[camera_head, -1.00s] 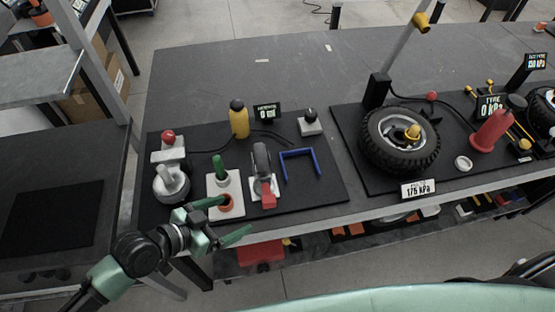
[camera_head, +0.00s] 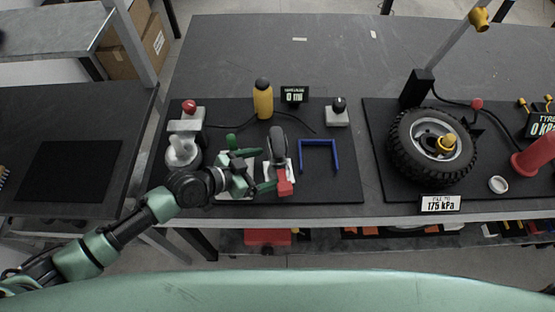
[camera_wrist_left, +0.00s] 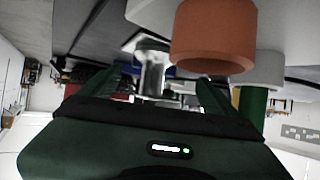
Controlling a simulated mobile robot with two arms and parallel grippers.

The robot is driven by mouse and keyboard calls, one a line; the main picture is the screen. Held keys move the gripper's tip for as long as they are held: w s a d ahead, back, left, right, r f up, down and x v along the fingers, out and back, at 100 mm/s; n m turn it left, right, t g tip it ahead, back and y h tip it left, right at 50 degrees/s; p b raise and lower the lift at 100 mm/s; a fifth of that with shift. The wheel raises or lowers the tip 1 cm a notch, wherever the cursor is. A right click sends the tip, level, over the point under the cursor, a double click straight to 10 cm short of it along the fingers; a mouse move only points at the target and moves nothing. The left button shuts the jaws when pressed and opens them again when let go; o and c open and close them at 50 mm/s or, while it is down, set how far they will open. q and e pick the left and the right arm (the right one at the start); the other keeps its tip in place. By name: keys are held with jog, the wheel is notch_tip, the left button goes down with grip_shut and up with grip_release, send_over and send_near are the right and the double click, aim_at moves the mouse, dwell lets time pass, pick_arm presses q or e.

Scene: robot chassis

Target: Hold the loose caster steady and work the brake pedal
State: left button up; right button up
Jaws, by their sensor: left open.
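The caster (camera_head: 278,147) stands upright on the black mat, with a dark wheel, a pale base and a red brake pedal (camera_head: 284,188) at its front. My left gripper (camera_head: 262,171) is open at the caster's left side, its green fingers pointing toward it. In the head view I cannot tell whether they touch it. In the left wrist view a shiny metal post (camera_wrist_left: 152,68) shows between and beyond the open fingers (camera_wrist_left: 165,92). The gripper partly hides the white block with the green peg (camera_head: 231,139). My right gripper is not in view.
Left of the gripper stands another grey caster-like part (camera_head: 182,152) and a red button (camera_head: 189,106). A yellow bottle (camera_head: 263,101) and a blue bracket (camera_head: 320,143) are nearby. A large tyre (camera_head: 410,155) is right.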

aim_at(273, 165)
pick_arm(q)
jog(key=shift+b+x, duration=0.55)
jog(key=shift+x, duration=1)
jog(key=shift+c, duration=0.3)
jog(key=c, duration=1.8)
jog(key=shift+o, duration=0.2)
jog(key=shift+a, duration=0.1)
